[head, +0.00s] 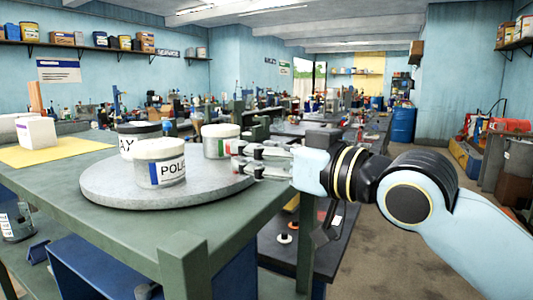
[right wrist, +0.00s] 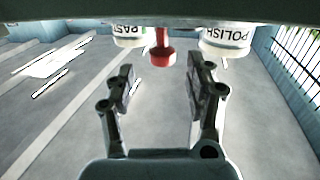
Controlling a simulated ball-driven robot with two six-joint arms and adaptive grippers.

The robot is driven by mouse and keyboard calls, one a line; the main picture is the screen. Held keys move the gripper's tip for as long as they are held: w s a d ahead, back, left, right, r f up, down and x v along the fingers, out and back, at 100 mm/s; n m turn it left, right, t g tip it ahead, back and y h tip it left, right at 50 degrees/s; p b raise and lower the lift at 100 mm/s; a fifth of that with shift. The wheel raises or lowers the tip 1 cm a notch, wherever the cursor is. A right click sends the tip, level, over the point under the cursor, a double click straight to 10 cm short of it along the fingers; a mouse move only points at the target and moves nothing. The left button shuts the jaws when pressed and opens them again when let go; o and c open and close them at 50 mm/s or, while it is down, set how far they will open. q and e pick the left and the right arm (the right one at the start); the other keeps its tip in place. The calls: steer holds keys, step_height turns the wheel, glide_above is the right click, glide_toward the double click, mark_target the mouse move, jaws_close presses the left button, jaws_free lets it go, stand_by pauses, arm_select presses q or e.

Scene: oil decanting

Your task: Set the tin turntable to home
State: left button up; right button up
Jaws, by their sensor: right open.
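The tin turntable (head: 104,192) is a round grey disc on the green table. A white tin marked POLISH (head: 160,162) stands near its front, with a black-lidded tin (head: 139,130) partly hidden behind it. Another white tin (head: 217,141) stands near the right side. My right gripper (head: 233,158) is open at the turntable's right edge, its fingertips close to that right tin; I cannot tell whether they touch it. In the right wrist view the open fingers (right wrist: 160,88) have nothing between them. My left gripper is not in view.
A white box (head: 36,132) stands on a yellow mat (head: 62,151) left of the turntable. A raised green post (head: 183,262) is at the table's near corner. A lower dark bench (head: 285,265) lies right of the table. Crowded benches fill the background.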

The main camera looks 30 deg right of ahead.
steer(key=shift+v, duration=0.9)
steer(key=shift+c, duration=0.4)
